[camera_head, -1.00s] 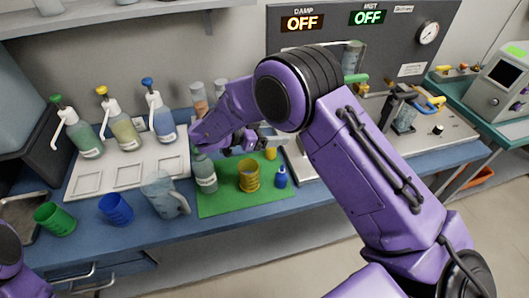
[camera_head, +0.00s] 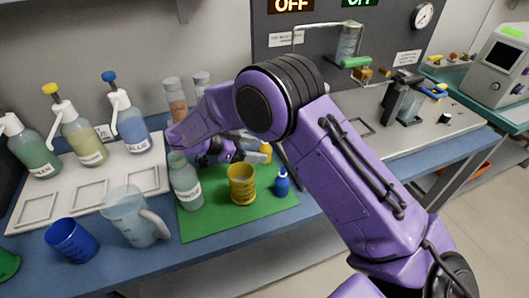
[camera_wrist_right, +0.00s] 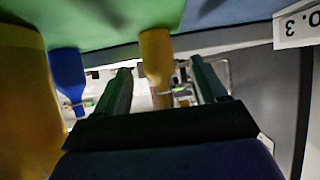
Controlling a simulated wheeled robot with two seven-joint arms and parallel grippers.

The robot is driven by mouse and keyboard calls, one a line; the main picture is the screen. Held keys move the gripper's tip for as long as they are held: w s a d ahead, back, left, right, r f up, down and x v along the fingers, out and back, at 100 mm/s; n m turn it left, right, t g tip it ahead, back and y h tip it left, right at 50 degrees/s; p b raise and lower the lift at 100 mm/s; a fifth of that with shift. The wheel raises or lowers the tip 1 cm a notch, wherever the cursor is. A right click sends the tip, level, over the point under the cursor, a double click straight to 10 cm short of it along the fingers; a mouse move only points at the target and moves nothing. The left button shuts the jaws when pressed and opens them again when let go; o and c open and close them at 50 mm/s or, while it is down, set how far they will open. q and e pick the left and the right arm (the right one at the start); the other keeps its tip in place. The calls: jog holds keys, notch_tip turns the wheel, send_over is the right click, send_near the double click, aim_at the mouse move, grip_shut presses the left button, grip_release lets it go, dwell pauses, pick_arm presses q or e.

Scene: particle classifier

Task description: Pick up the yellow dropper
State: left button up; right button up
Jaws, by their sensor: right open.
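The small yellow dropper (camera_head: 265,152) stands at the back of the green mat (camera_head: 215,222), partly hidden by my right gripper in the head view. My right gripper (camera_head: 256,146) is open and low over the mat, close to the dropper. In the right wrist view, the yellow dropper (camera_wrist_right: 157,62) shows between the two spread fingers of the right gripper (camera_wrist_right: 160,78), nearer the left one. I cannot tell if a finger touches it. My left gripper is not in view.
A blue dropper (camera_head: 281,184) and a yellow beaker (camera_head: 241,186) stand close by on the mat. A grey-green bottle (camera_head: 186,185) stands at its left. A clear jug (camera_head: 135,220) and a blue cup (camera_head: 70,240) are further left.

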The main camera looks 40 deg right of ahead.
jog(key=x, duration=0.2)
jog(key=shift+s+d+f, duration=0.15)
jog(key=shift+s+d, duration=0.1)
jog(key=shift+d, duration=0.05)
jog(key=c, duration=1.2)
jog(key=shift+o, duration=0.2)
jog(key=shift+w, duration=0.1)
jog(key=shift+r, duration=1.55)
jog(key=s+a+r, duration=0.3)
jog(key=s+r, duration=0.7)
jog(key=s, duration=0.3)
jog(key=shift+s, duration=0.35)
